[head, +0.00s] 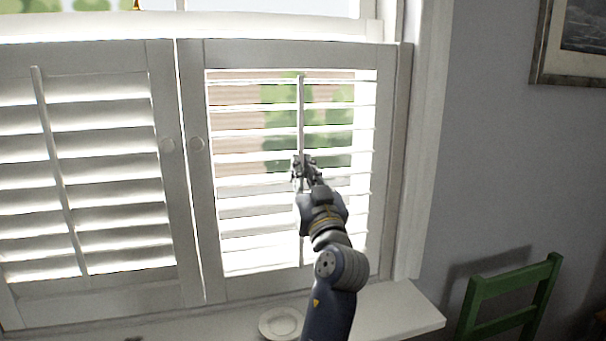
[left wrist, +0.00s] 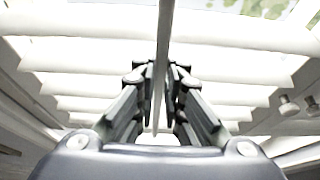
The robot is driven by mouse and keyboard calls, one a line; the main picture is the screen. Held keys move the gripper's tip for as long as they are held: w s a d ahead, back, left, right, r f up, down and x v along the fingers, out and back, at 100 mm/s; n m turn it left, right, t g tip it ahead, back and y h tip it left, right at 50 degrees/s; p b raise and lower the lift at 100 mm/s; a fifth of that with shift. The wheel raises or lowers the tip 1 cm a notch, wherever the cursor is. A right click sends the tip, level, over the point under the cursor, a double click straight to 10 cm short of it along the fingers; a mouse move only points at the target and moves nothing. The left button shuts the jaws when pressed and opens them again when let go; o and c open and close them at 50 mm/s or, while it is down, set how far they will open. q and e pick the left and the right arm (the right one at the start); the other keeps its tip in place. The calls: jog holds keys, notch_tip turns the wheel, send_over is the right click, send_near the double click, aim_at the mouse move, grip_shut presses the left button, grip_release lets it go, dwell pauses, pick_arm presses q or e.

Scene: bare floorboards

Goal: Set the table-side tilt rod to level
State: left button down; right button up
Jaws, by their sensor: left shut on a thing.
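The right shutter panel (head: 390,150) has a thin white upright tilt rod (head: 301,115) down the middle of its slats. My left gripper (head: 303,164) is shut on this rod at about mid-height. In the left wrist view the rod (left wrist: 164,40) runs between the two dark fingers (left wrist: 160,78). The slats of this panel (head: 240,133) stand close to level, with greenery and brickwork showing through the gaps. My forearm hides part of the lower slats and the rod's lower end. My right gripper is not in view.
The left shutter panel (head: 88,59) has its own rod (head: 52,150) and slats tilted nearly closed. A white plate (head: 281,323) lies on the sill (head: 400,312) below. A green chair (head: 512,281) stands at right.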

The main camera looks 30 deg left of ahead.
aim_at(302, 121)
pick_arm(q)
jog(key=shift+f, duration=0.1)
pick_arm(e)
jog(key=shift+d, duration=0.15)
pick_arm(q)
jog(key=c, duration=1.7)
grip_release()
jog(key=shift+w, duration=0.1)
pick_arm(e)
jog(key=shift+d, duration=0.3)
pick_arm(q)
notch_tip(302, 121, up, 10)
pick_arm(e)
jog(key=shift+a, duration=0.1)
pick_arm(q)
jog(key=shift+f, duration=0.1)
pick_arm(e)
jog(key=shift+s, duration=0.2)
